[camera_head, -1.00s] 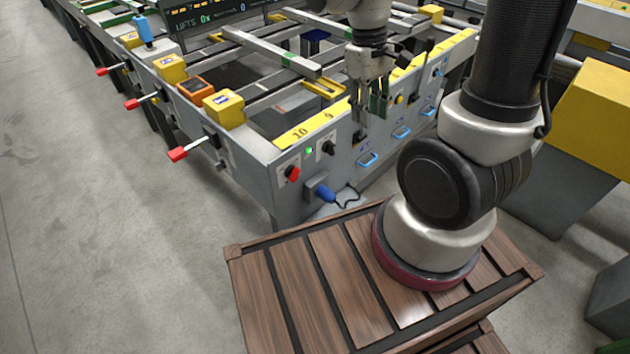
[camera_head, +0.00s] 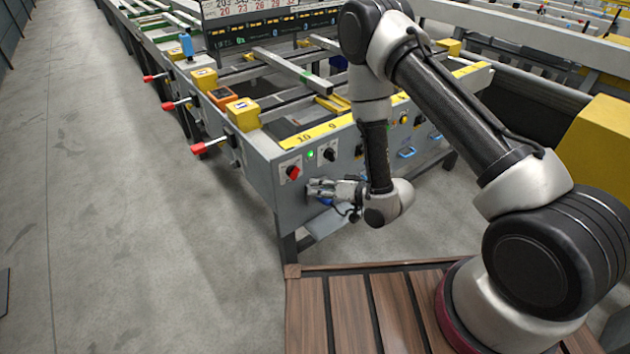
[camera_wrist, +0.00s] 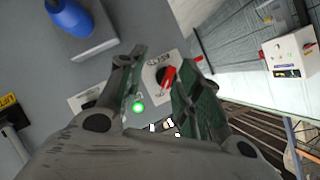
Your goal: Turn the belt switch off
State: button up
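The red switch knob (camera_head: 293,171) is on the grey front panel of the table, near its left corner. In the wrist view the red knob (camera_wrist: 168,77) sits on a pale plate with small, hard-to-read lettering and appears between my fingertips. My gripper (camera_head: 311,188) is in front of the panel, just below and to the right of the knob in the head view. In the wrist view my gripper (camera_wrist: 156,72) is open, its two fingers spread with nothing held. I cannot tell whether a finger touches the knob or panel. A green lamp (camera_head: 310,155) beside the knob is lit.
A black knob (camera_head: 330,156) is right of the lamp. A blue plug (camera_wrist: 70,15) projects from a grey box on the panel, close to my gripper. Red-tipped levers (camera_head: 200,148) stick out along the table's left side. The floor at left is clear.

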aim_at(298, 174)
jog(key=shift+m+t+y, duration=0.4)
jog(key=shift+m+t, duration=0.1)
jog(key=shift+t, duration=0.2)
jog(key=w+a, duration=0.4)
jog(key=w+a+r, duration=0.1)
jog(key=w+a, duration=0.1)
jog(key=shift+a, duration=0.2)
grip_shut()
